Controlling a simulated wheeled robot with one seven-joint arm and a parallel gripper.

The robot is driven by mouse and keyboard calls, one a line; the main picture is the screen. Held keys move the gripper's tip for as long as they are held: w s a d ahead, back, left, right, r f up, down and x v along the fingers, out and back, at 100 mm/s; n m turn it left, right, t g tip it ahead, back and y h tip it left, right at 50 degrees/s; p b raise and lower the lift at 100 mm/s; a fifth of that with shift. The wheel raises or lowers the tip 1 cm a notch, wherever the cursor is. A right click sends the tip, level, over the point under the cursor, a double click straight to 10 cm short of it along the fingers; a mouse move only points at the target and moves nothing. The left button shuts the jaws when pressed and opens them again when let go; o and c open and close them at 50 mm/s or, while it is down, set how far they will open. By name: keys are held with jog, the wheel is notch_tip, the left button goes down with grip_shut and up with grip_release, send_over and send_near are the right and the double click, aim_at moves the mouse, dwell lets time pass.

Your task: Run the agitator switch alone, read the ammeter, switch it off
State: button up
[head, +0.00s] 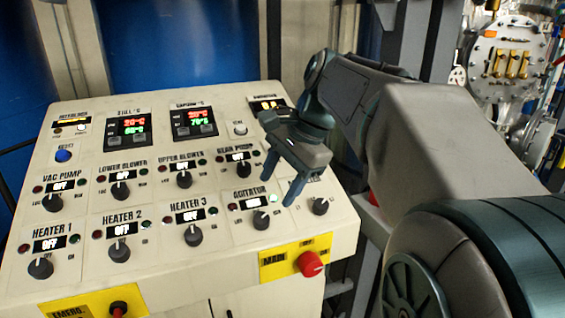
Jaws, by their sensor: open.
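The agitator switch (261,220) is a black rotary knob on the sloped control panel, under a small lit display (253,202) that seems to read OFF. A red lamp is left of the display and a green one right of it. My gripper (277,191) is open and empty, its two fingers pointing down above the upper right of the agitator knob, apparently not touching it. A small display with yellow digits (267,104) at the panel's top right may be the ammeter; its label and digits are too small to read surely, and my wrist is close beside it.
Similar knobs for the vac pump (53,203), blowers and heaters fill the panel (150,265). My gripper partly covers the knob area above the agitator. Another black knob (320,206) sits right of it. A red button (310,264) on yellow stands out at the front edge.

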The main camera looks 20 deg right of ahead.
jog(key=v, duration=0.5)
dwell(0.4)
jog(key=s+a+f+n+h, duration=0.1)
jog(key=s+f+n, duration=0.3)
jog(key=f, duration=0.3)
jog(key=s+a+f+n+h, duration=0.1)
jog(key=s+a+f+n, duration=0.1)
jog(key=s+f+n, duration=0.2)
jog(key=s+a+f+n+t+h, duration=0.1)
jog(key=s+f+n, duration=0.3)
jog(key=f, duration=0.6)
jog(key=shift+a+f+n+h, duration=0.4)
jog(key=shift+a+n+h, duration=0.15)
jog(key=shift+n, duration=0.45)
jog(key=shift+w, duration=0.1)
dwell(3.6)
